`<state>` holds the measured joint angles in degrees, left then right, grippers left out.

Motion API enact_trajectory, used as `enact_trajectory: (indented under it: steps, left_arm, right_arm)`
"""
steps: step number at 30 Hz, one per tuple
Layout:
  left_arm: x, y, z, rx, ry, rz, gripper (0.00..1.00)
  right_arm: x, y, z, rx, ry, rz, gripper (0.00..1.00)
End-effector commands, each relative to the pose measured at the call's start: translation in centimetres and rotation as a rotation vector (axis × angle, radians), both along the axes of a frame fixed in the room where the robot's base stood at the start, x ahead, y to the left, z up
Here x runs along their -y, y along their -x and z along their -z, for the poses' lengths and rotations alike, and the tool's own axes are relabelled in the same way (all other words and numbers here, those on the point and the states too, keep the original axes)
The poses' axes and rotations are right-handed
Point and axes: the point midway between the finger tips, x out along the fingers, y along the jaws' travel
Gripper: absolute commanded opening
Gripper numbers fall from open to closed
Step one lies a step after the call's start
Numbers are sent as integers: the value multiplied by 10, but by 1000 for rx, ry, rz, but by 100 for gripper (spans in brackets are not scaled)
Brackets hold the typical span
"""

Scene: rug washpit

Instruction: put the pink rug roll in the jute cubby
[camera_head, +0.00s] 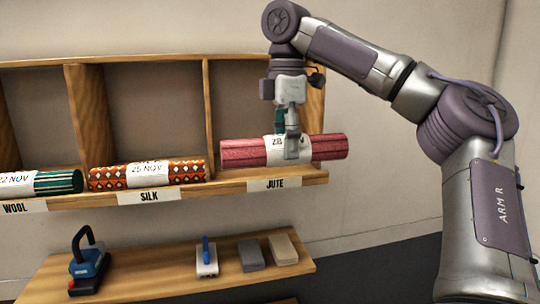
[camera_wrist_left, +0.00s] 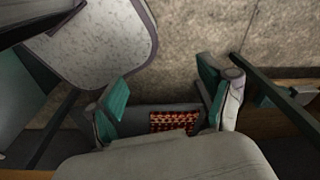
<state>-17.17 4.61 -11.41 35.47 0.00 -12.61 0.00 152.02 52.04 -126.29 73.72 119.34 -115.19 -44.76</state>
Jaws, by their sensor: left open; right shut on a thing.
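The pink rug roll (camera_head: 237,152), with a white paper band, lies level in the right gripper (camera_head: 288,140), which is shut on it around the band. In the head view the roll is in front of the jute cubby (camera_head: 235,105), just above the shelf edge with the JUTE label (camera_head: 275,184). Its right end covers part of the cubby's right side wall and sticks out past it. I cannot tell whether the roll touches the shelf. My left gripper (camera_wrist_left: 164,108) shows only in the left wrist view, open and empty.
An orange patterned roll (camera_head: 108,178) lies in the silk cubby, left of jute; it also shows in the left wrist view (camera_wrist_left: 174,122). A green striped roll (camera_head: 57,182) lies in the wool cubby.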

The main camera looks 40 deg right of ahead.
Motion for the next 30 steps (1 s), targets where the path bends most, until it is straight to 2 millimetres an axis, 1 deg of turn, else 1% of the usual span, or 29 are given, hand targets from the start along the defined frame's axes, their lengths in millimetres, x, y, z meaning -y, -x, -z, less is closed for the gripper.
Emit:
enact_trajectory:
  steps: [1,6,12,20,21,24,30]
  left_arm:
    - [0,0,-5,0,0,0,81]
    - [0,0,-12,0,0,-1,81]
    - [0,0,-20,0,0,-1,81]
    - [0,0,-28,0,0,0,81]
    - [0,0,-26,0,0,0,81]
    - [0,0,-26,0,0,0,81]
    - [1,0,-25,1,1,1,81]
  right_arm:
    - [6,-14,-1,-4,-1,5,6]
    - [26,-50,-1,-3,-1,3,6]
    - [42,-78,-1,-1,0,2,6]
    - [54,-99,-1,-1,0,2,6]
    - [54,-99,6,-3,-3,-2,6]
    - [54,-98,16,-3,-4,-5,6]
    - [54,-98,32,-3,-1,-2,6]
